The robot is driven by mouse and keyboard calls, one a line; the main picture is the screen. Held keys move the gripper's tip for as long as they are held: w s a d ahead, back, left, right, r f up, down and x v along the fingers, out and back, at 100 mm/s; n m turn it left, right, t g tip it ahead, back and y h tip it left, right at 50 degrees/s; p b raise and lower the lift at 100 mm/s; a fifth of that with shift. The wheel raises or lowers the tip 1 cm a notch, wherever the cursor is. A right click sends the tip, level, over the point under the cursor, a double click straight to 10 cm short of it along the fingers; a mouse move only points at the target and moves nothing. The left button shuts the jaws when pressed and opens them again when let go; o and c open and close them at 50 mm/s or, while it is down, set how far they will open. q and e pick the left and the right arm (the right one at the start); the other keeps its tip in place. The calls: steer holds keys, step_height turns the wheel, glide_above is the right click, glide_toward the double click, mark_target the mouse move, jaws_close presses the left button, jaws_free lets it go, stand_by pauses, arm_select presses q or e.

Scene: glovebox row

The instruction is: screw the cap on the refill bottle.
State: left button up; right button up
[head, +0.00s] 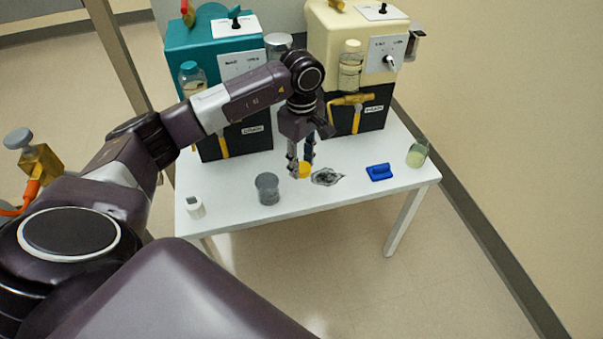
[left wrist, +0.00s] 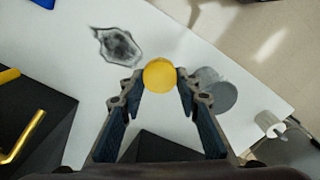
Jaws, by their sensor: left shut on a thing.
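A round yellow cap (head: 304,169) is between the fingertips of my left gripper (head: 301,168), just above or at the table top; I cannot tell which. In the left wrist view my left gripper (left wrist: 159,84) is shut on the yellow cap (left wrist: 159,75). A pale green see-through bottle (head: 417,154) stands at the table's right end, well apart from the gripper. A grey cylindrical container (head: 267,189) stands left of the cap and also shows in the left wrist view (left wrist: 216,95). I cannot tell for sure which one is the refill bottle. My right gripper is not in view.
A white table (head: 335,205) bears a teal machine (head: 205,45) and a cream machine (head: 330,35) at the back. A dark, crumpled-looking patch (head: 327,177), a blue block (head: 380,172) and a small white holder (head: 195,208) lie along the front.

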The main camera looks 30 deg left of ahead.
mark_target(302, 166)
arm_select(q)
step_height(302, 166, up, 14)
steer(key=p, duration=0.1)
steer(key=shift+f, duration=0.2)
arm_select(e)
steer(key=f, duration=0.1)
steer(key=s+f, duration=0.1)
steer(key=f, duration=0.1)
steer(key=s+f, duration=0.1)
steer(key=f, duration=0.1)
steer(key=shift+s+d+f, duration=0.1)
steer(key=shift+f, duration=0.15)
arm_select(q)
steer(key=s+d+m, duration=0.3)
steer(key=d+m, duration=0.4)
steer(key=m, duration=0.1)
steer(key=s+d+m, duration=0.4)
steer(key=d+m, duration=0.3)
steer(key=m, duration=0.1)
steer(key=shift+m, duration=0.3)
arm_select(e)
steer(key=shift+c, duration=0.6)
